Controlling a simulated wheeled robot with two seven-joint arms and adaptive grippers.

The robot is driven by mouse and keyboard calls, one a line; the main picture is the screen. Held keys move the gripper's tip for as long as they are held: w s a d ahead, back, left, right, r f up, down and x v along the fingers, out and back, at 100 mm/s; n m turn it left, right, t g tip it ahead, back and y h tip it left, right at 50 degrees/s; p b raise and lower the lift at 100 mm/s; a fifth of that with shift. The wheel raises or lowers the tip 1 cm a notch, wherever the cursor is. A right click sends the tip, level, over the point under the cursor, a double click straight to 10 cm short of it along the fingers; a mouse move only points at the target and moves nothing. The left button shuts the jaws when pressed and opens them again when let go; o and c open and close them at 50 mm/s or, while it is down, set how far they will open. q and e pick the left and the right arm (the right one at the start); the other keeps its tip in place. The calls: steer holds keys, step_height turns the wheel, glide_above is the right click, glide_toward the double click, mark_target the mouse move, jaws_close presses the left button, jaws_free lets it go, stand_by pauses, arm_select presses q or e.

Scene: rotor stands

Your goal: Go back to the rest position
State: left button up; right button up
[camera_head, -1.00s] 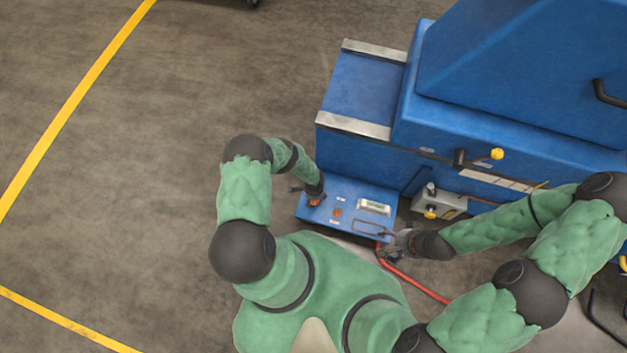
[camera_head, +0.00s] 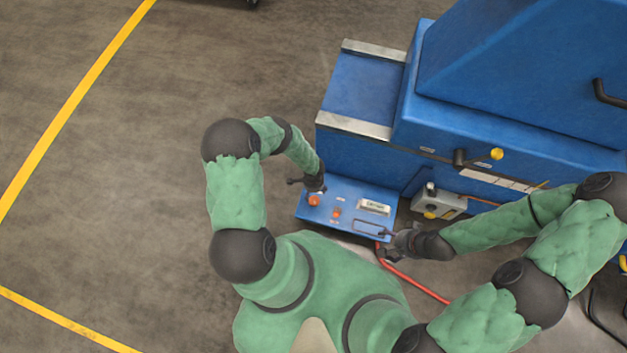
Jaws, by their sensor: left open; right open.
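My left gripper (camera_head: 305,185) is at the upper left of the blue control panel (camera_head: 343,195), just behind the orange button (camera_head: 314,200), and looks apart from it. It is open and holds nothing that I can see. My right gripper (camera_head: 390,248) is at the panel's lower right corner, near the thin dark bar handle (camera_head: 372,228). It is open; its fingers are small here and I cannot tell whether they touch the handle. A second, smaller orange button (camera_head: 337,212) and a pale display (camera_head: 375,207) are on the panel.
The large blue machine (camera_head: 480,130) fills the upper right. A grey box (camera_head: 436,203) with a yellow knob is beside the panel. A red hose (camera_head: 415,282) runs on the floor at lower right. The floor on the left is clear, with yellow lines (camera_head: 75,90).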

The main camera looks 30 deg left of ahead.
arm_select(q)
steer(key=shift+r, duration=0.1)
stand_by(0.6)
steer(key=s+d+r+n+h+p, duration=0.2)
steer(key=d+r+n+h+p, duration=0.15)
steer(key=d+r, duration=0.95)
steer(key=s+d+r+n, duration=0.1)
steer(key=s+r, duration=0.3)
steer(key=r, duration=0.4)
steer(key=s+r+n+p, duration=0.1)
steer(key=s+r+n, duration=0.3)
steer(key=r, duration=0.4)
steer(key=shift+s+d+r+n, duration=0.3)
steer(key=shift+s+d+n, duration=0.1)
steer(key=shift+s, duration=0.2)
steer(key=shift+h, duration=0.25)
